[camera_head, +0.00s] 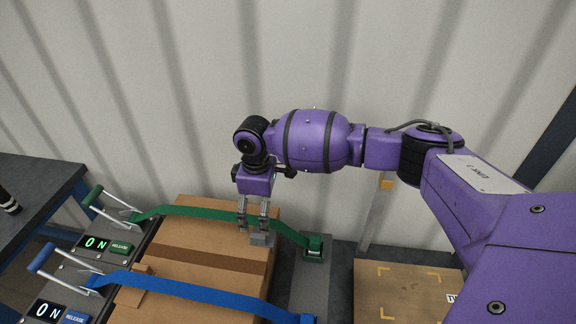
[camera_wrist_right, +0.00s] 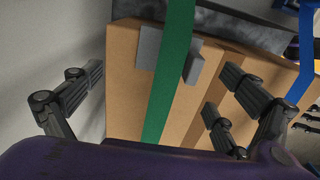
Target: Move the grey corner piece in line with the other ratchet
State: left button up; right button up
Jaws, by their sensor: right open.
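The grey corner piece (camera_head: 262,239) sits on the cardboard box's (camera_head: 195,270) right part, beside the green strap (camera_head: 190,210). In the right wrist view the corner piece (camera_wrist_right: 150,45) lies at the box edge, with the green strap (camera_wrist_right: 173,70) crossing in front of it. My right gripper (camera_head: 254,228) points down above the corner piece. Its open fingers (camera_wrist_right: 165,82) stand to either side of the strap and piece; contact is not clear. The green-handled ratchet (camera_head: 112,207) and blue-handled ratchet (camera_head: 62,264) are at the left. My left gripper is out of view.
A blue strap (camera_head: 200,291) crosses the box nearer the camera. Two panels read ON, with green (camera_head: 120,246) and blue (camera_head: 75,318) RELEASE buttons. A dark table (camera_head: 35,185) stands at left, a marked cardboard surface (camera_head: 405,290) at right. A corrugated wall is behind.

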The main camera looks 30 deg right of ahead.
jog(key=shift+s+f, duration=0.55)
jog(key=shift+s, duration=0.25)
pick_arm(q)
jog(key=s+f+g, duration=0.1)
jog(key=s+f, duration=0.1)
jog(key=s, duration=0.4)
pick_arm(e)
notch_tip(320, 180, down, 3)
jog(key=shift+r, duration=0.1)
notch_tip(320, 180, down, 3)
jog(key=shift+w+r, duration=0.1)
jog(key=shift+r, duration=0.05)
jog(key=c, duration=1.4)
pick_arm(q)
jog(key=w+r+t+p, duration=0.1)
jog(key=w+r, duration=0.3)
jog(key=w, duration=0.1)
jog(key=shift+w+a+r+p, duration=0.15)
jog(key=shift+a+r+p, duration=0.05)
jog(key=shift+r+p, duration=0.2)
pick_arm(e)
jog(key=shift+r, duration=2.4)
